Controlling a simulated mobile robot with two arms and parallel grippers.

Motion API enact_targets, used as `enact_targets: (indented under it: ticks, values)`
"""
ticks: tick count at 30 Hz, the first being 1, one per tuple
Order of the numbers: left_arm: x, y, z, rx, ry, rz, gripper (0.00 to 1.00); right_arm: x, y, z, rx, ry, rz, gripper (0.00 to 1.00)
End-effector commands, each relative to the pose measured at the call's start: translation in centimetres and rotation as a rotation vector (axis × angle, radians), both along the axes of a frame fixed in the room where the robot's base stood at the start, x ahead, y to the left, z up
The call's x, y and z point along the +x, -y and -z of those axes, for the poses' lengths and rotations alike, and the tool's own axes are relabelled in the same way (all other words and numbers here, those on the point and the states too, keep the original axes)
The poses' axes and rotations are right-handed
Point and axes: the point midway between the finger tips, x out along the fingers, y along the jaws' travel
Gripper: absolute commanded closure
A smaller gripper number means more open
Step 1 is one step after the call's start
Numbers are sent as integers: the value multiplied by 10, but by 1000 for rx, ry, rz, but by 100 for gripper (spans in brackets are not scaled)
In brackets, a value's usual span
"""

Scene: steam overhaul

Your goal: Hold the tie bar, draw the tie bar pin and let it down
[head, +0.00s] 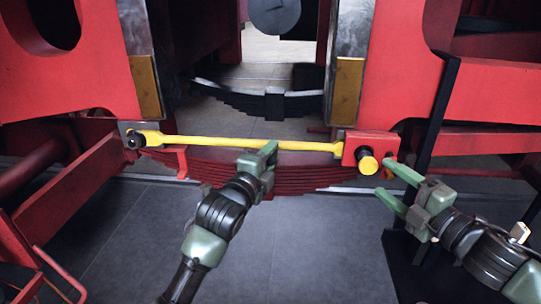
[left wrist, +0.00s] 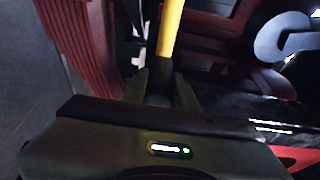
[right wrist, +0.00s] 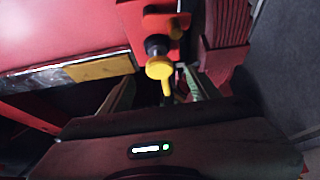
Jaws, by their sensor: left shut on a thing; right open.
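The yellow tie bar (head: 235,143) spans the gap between the two red frames, level, just above a red leaf spring. My left gripper (head: 268,150) is shut on it near mid-length; the left wrist view shows the bar (left wrist: 169,32) running between the fingers. The tie bar pin (head: 367,162), with a round yellow head, sits in the red bracket (head: 372,140) at the bar's right end. My right gripper (head: 384,178) is open, to the right of and just below the pin head. The right wrist view shows the pin head (right wrist: 159,68) just beyond the fingers, not between them.
A small orange piece (head: 387,171) hangs beside the pin, close to my right fingers. The red leaf spring (head: 225,172) lies behind and below the bar. A dark upright post (head: 437,115) stands at right.

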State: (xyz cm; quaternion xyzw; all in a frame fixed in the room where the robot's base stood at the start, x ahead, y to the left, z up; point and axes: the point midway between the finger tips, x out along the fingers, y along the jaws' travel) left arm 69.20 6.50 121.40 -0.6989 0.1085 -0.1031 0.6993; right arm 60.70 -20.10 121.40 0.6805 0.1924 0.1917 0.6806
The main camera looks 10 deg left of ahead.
Motion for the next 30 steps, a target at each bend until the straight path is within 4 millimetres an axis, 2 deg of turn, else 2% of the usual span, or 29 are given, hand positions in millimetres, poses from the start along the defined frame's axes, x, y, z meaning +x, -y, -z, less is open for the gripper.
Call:
enact_targets:
  ticks: [1, 10, 30]
  values:
    - [0, 0, -6, -3, 11, 0, 100, 0, 0, 0, 0, 0, 0, 38]
    - [0, -1, -9, -5, 17, 0, 100, 2, -1, -1, 1, 0, 0, 38]
    - [0, -1, -13, -7, 24, -1, 100, 36, -22, -2, 1, 0, 1, 38]
